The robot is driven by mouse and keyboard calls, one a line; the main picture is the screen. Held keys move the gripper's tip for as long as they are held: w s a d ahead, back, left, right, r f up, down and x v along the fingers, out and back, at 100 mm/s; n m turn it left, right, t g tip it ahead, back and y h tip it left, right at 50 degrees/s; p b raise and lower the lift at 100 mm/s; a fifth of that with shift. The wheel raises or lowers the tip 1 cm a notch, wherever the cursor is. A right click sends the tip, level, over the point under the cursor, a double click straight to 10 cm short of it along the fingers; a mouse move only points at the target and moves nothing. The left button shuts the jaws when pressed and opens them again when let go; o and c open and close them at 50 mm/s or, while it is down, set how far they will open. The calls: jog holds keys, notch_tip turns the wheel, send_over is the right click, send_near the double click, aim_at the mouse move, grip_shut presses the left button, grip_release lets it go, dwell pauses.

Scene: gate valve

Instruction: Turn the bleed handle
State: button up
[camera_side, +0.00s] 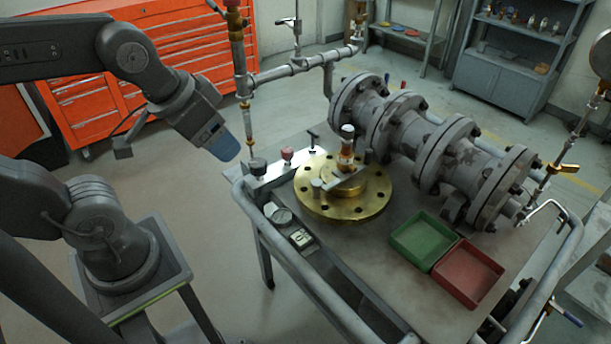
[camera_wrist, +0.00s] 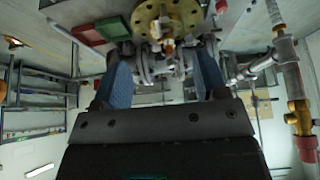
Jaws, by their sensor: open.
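My gripper (camera_side: 222,145) hangs at the left of the cart in the side view, blue fingers pointing down and right. In the wrist view its two blue fingers (camera_wrist: 163,72) are wide apart with nothing between them. Small handles stand on a pale block at the cart's left edge: a dark knob (camera_side: 257,166), a red knob (camera_side: 287,154) and a black T-handle (camera_side: 312,137). I cannot tell which of these is the bleed handle. My gripper is apart from all of them.
A brass flange (camera_side: 343,206) with an upright stem sits mid-cart, beside the large grey flanged valve body (camera_side: 430,140). A vertical pipe (camera_side: 240,80) rises close to my gripper. Green tray (camera_side: 423,240) and red tray (camera_side: 468,274) are at the front right.

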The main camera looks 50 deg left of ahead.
jog(key=shift+o, duration=0.3)
jog(key=shift+w+r, duration=0.2)
jog(key=w+a+r+g, duration=0.2)
jog(key=w+a+r, duration=0.1)
jog(key=w, duration=0.7)
jog(key=g, duration=0.4)
send_over(313, 131)
notch_tip(313, 131, down, 15)
notch_tip(313, 131, down, 14)
jog(key=shift+s, duration=0.1)
jog(key=shift+c, duration=0.4)
jog(key=c, duration=0.8)
jog(key=shift+c, duration=0.2)
